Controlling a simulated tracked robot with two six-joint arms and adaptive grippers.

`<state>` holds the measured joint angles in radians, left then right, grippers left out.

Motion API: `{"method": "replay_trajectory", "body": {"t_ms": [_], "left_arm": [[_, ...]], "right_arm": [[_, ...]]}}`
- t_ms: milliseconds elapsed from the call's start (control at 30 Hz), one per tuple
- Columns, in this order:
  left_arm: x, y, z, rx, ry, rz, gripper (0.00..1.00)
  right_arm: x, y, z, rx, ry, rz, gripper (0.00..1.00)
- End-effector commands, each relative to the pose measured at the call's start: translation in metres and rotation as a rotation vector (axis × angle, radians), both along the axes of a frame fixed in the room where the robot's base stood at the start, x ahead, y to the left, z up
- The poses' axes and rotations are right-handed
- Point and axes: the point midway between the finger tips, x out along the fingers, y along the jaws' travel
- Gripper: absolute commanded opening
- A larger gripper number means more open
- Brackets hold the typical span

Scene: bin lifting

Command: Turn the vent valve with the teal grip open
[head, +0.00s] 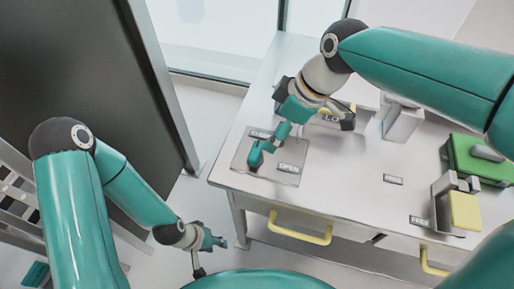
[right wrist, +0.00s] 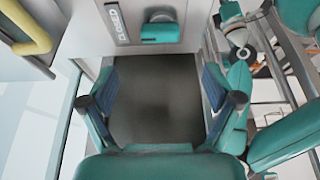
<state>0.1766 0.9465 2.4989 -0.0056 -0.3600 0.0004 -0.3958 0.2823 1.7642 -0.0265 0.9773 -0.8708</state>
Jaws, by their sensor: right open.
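The valve's teal grip (head: 262,150) stands on a flat metal plate (head: 246,160) near the table's left edge. The plate has a CLOSED label at its back and an OPEN label (head: 288,168) at its front right. In the right wrist view the teal grip (right wrist: 160,32) lies beyond the fingertips, beside the CLOSED label (right wrist: 119,22). My right gripper (head: 300,115) is above the table close to the grip, open and empty; in its wrist view the fingers (right wrist: 160,88) are spread. My left gripper (head: 208,245) hangs off the table's left side, seemingly open and empty.
The white table (head: 340,185) has yellow drawer handles (head: 300,228) along its front. A green case (head: 480,158), a yellow block (head: 464,211) and a grey bracket stand at the right. A dark panel (head: 80,60) rises at the left. Bare tabletop lies right of the plate.

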Motion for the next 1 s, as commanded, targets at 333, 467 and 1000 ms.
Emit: {"method": "replay_trajectory", "body": {"t_ms": [333, 467, 1000], "left_arm": [[0.000, 0.000, 0.000, 0.000, 0.000, 0.000, 0.40], [0.000, 0.000, 0.001, 0.000, 0.000, 0.000, 0.40], [0.000, 0.000, 0.001, 0.000, 0.000, 0.000, 0.40]], "right_arm": [[0.008, 0.026, -0.069, -0.002, 0.004, 0.000, 0.90], [0.010, 0.033, -0.085, -0.001, 0.002, -0.001, 0.90], [0.013, 0.037, -0.098, 0.000, -0.001, -0.004, 0.81]]}}
